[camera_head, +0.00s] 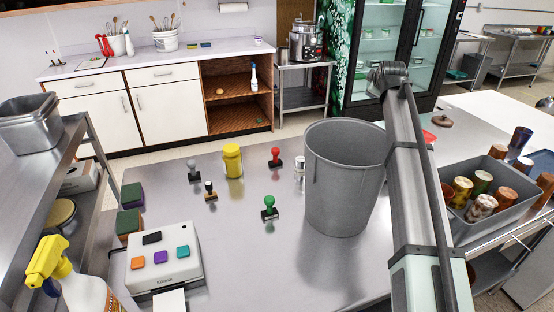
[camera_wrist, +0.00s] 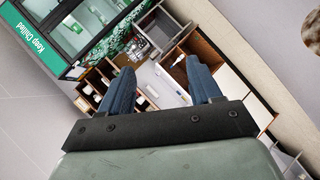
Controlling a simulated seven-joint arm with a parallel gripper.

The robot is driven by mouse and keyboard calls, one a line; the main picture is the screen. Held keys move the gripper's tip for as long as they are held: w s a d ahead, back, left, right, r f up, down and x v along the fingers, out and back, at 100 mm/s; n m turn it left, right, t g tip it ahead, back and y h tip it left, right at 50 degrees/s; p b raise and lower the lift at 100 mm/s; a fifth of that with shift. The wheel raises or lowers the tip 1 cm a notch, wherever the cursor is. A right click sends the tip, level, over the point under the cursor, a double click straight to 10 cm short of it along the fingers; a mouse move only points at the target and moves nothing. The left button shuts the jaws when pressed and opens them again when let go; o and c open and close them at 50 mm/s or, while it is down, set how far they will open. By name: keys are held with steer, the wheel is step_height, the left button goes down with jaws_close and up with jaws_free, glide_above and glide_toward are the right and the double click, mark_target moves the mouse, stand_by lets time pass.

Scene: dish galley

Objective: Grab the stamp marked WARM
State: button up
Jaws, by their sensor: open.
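Several small stamps stand upright on the steel table (camera_head: 235,255) in the head view. They are a grey-handled stamp (camera_head: 193,169), a black one with a wooden-looking part (camera_head: 210,191), a red one (camera_head: 275,157) and a green one (camera_head: 269,205). No WARM marking is readable on any of them, so I cannot tell which one bears it. My gripper (camera_wrist: 160,68) shows in the wrist view with its two blue fingers apart and nothing between them. It points toward the far cabinets, and no stamp shows in that view. In the head view its fingers are not visible.
A tall grey bucket (camera_head: 343,185) stands right of the stamps, beside my arm. A yellow jar (camera_head: 232,161) and a small clear-and-metal container (camera_head: 299,172) stand near them. A white device with coloured buttons (camera_head: 163,262), sponges (camera_head: 131,195) and a spray bottle (camera_head: 80,285) occupy the left.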

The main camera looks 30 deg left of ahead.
steer(key=s+a+n+g+y, duration=0.1)
steer(key=s+a+n, duration=0.4)
steer(key=a, duration=0.7)
steer(key=n+g+h, duration=0.1)
steer(key=n+g, duration=0.3)
steer(key=n, duration=0.4)
glide_above(274, 152)
steer(key=w+d, duration=0.3)
steer(key=d, duration=0.1)
step_height(274, 152, down, 6)
steer(key=f, duration=0.1)
steer(key=s+a+f+n+g+h, duration=0.2)
steer(key=s+a+f+n+h, duration=0.1)
steer(key=s+f+n, duration=0.4)
steer(key=shift+n, duration=0.3)
steer(key=x, duration=0.7)
steer(key=shift+a+f, duration=0.1)
steer(key=shift+f, duration=0.2)
steer(key=shift+a+x, duration=0.1)
steer(key=shift+x, duration=1.2)
steer(key=shift+a+x, duration=0.15)
steer(key=shift+x, duration=1.15)
steer(key=shift+c, duration=0.5)
